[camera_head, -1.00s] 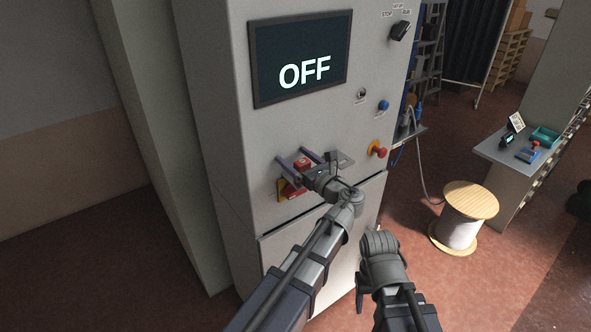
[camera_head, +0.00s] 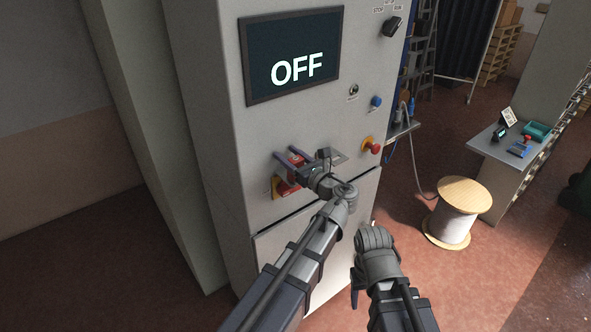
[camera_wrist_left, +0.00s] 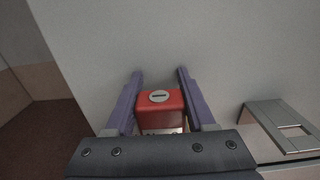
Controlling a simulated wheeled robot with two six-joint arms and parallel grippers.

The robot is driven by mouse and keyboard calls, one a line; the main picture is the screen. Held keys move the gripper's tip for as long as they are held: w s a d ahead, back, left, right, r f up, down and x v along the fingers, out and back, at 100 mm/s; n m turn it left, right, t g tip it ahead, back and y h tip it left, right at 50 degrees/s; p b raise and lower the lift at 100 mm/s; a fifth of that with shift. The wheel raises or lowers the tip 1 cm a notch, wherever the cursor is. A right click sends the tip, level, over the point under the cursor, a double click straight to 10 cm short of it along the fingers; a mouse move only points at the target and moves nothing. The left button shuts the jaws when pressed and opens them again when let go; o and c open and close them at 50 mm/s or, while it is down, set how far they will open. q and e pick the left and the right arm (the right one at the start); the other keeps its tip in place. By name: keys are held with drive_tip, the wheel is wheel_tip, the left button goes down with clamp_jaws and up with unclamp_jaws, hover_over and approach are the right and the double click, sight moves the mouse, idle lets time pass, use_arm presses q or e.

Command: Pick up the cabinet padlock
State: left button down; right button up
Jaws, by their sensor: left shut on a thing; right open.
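The cabinet padlock (camera_head: 296,160) is a small red block low on the cabinet front; the left wrist view shows it (camera_wrist_left: 160,103) with a round, slotted silver face. My left gripper (camera_head: 288,154) is shut on it, with one purple finger on each side. The padlock is in front of or just above a red and yellow switch (camera_head: 278,188). Its shackle is hidden, so I cannot tell if it still hangs on the switch. My right gripper (camera_head: 356,285) is open, low in front of the cabinet, mostly hidden by its own wrist.
The grey cabinet (camera_head: 225,130) carries a screen (camera_head: 293,55) reading OFF, a blue button (camera_head: 376,101) and a red stop button (camera_head: 374,147). A metal handle (camera_wrist_left: 285,127) sits right of the padlock. A cable spool (camera_head: 455,212) and a side table (camera_head: 490,145) stand to the right.

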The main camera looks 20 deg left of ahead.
sight(281, 129)
use_arm(q)
drive_tip(key=shift+r, duration=0.2)
drive_tip(key=shift+r+p, duration=3.4)
drive_tip(key=shift+p, duration=0.2)
